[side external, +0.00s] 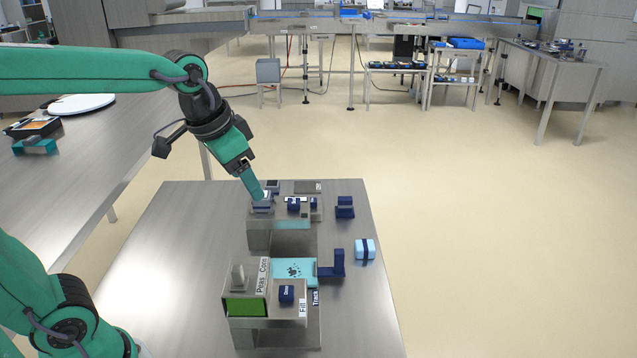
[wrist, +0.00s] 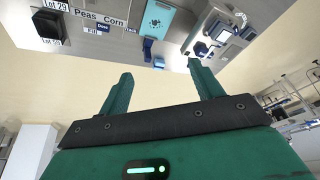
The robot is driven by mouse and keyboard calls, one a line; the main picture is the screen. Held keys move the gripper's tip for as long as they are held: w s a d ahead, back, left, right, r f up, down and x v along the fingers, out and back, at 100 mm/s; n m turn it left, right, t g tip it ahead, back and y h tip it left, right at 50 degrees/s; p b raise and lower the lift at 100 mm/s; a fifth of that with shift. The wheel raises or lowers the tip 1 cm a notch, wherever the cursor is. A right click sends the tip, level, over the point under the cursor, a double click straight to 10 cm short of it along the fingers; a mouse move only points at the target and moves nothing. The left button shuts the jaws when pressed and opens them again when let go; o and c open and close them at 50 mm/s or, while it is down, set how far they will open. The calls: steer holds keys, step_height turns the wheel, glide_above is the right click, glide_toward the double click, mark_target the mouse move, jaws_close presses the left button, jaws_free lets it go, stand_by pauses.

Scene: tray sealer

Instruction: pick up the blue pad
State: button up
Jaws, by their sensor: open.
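A light blue block with a dark band (side external: 365,249), which I take for the blue pad, lies on the steel table near its right edge. In the wrist view it looks small (wrist: 158,62), seen between my fingers. My gripper (side external: 257,195) is to the left of and farther back than the pad, over the back machine and apart from the pad. In the wrist view my gripper (wrist: 160,67) has its fingers spread with nothing held between them.
The back steel machine (side external: 262,240) has dark blue parts on top. A dark blue block (side external: 345,207) stands right of it. The front machine (side external: 248,281) is labelled Peas and Corn. A teal tray (side external: 290,270) and dark blue handle (side external: 337,264) are left of the pad.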

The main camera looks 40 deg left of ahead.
steer(key=w+d+f+m+g, duration=0.1)
steer(key=w+d+m, duration=0.1)
steer(key=w, duration=0.7)
steer(key=m+g, duration=0.3)
steer(key=m, duration=0.1)
glide_above(366, 245)
steer(key=f, duration=1.8)
steer(key=shift+s+a+f, duration=0.1)
steer(key=shift+s, duration=0.1)
steer(key=shift+w+f+m, duration=0.15)
steer(key=shift+f+m, duration=0.15)
steer(key=shift+f, duration=0.05)
steer(key=shift+f, duration=0.1)
steer(key=shift+f, duration=1.2)
steer(key=shift+f, duration=0.15)
